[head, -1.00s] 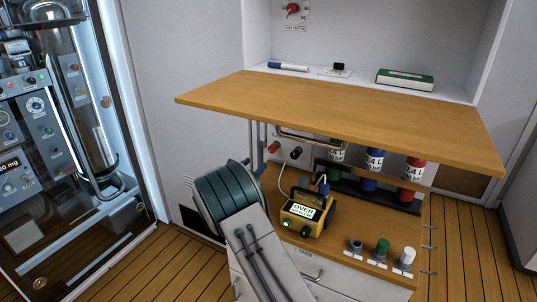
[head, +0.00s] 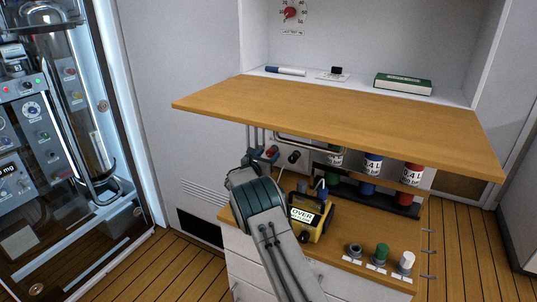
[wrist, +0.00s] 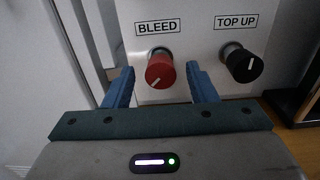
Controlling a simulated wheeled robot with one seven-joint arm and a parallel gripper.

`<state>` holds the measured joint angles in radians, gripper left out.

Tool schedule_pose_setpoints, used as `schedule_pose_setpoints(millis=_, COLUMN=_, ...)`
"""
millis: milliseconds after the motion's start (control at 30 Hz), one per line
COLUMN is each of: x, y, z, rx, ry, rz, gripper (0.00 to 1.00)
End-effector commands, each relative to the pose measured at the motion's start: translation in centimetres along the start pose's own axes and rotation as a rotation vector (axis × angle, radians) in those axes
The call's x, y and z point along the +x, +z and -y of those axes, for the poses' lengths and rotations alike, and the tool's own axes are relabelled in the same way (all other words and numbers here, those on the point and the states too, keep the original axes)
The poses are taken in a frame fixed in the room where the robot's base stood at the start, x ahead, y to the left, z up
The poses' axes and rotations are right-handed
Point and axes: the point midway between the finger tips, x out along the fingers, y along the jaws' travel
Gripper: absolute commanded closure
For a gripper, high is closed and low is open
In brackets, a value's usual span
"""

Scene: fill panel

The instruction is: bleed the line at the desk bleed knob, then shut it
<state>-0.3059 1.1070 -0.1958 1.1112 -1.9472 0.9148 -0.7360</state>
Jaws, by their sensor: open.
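The bleed knob (wrist: 160,70) is a red round knob with a white pointer line, on a pale panel under a BLEED label (wrist: 158,27). In the wrist view my gripper (wrist: 160,84) is open, with one blue finger on each side of the red knob. I cannot tell whether the fingers touch it. In the head view the red knob (head: 271,152) shows small below the wooden shelf, just above my arm.
A black TOP UP knob (wrist: 243,66) sits right of the red one. The wooden shelf (head: 340,120) overhangs the desk. A yellow gauge (head: 308,215) reading OVER stands on the desk, with bottles (head: 372,172) behind and caps (head: 381,253) at the front right.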

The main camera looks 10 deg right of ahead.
Motion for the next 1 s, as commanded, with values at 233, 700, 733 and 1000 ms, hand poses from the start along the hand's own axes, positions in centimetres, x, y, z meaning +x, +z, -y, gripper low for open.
schedule_pose_setpoints(millis=233, x=1.11, y=0.0, z=0.04, rx=0.001, ry=0.0, rz=0.0, gripper=0.48)
schedule_pose_setpoints(millis=700, x=1.1, y=0.02, z=0.02, rx=0.001, ry=0.0, rz=0.0, gripper=0.93)
schedule_pose_setpoints(millis=733, x=1.1, y=0.02, z=0.02, rx=0.001, ry=0.0, rz=0.0, gripper=0.93)
schedule_pose_setpoints(millis=1000, x=1.06, y=-0.18, z=-0.02, rx=0.036, ry=0.001, rz=0.001, gripper=0.93)
